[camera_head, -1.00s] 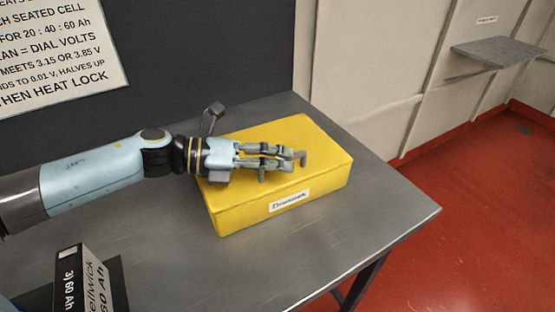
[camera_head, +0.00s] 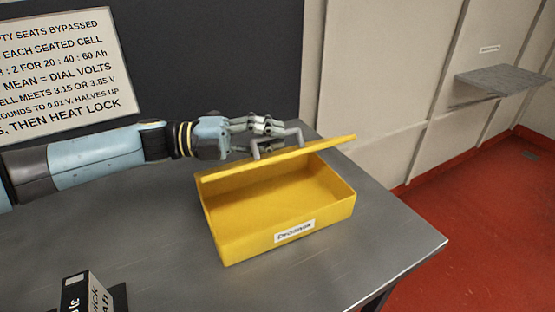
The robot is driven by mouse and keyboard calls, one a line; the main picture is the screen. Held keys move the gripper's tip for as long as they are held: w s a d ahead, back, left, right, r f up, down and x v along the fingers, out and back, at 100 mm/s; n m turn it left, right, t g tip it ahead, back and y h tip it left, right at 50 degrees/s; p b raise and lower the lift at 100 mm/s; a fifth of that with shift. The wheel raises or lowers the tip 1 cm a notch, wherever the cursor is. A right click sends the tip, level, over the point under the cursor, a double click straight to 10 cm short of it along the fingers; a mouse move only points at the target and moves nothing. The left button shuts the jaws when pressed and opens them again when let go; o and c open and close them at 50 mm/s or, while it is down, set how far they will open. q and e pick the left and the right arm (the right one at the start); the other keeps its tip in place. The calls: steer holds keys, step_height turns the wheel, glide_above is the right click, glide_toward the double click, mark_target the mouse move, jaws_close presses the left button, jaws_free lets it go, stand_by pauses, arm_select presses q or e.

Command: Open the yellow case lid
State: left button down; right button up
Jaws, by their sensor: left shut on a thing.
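The yellow case (camera_head: 240,236) stands on the grey metal table with a white label on its front. Its lid (camera_head: 325,143) is raised and tilted up, hinged along the back, and the bare yellow inside shows. My left gripper (camera_head: 279,145) is at the raised lid, shut on the grey handle (camera_head: 300,136) on top of it. The gripper fingers partly hide the handle. My right gripper is not in view.
A black and white box (camera_head: 92,295) stands at the near left. A dark panel with a printed sign (camera_head: 65,75) rises behind. A grey wall shelf (camera_head: 505,79) is at the far right.

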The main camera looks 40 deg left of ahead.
arm_select(q)
steer(key=w+a+r+n+t+b, duration=0.1)
steer(key=w+a+r+n+b, duration=0.1)
steer(key=a, duration=0.4)
steer(key=w+a+r+n+t+b, duration=0.2)
steer(key=w+a+n+b, duration=0.2)
steer(key=a+n+b, duration=0.1)
steer(key=shift+a+n, duration=0.7)
steer(key=shift+n, duration=0.2)
steer(key=c, duration=1.6)
jaws_free()
steer(key=shift+c, duration=0.2)
steer(key=shift+s, duration=0.1)
steer(key=v, duration=1.2)
steer(key=shift+f, duration=0.35)
steer(key=shift+r, duration=0.1)
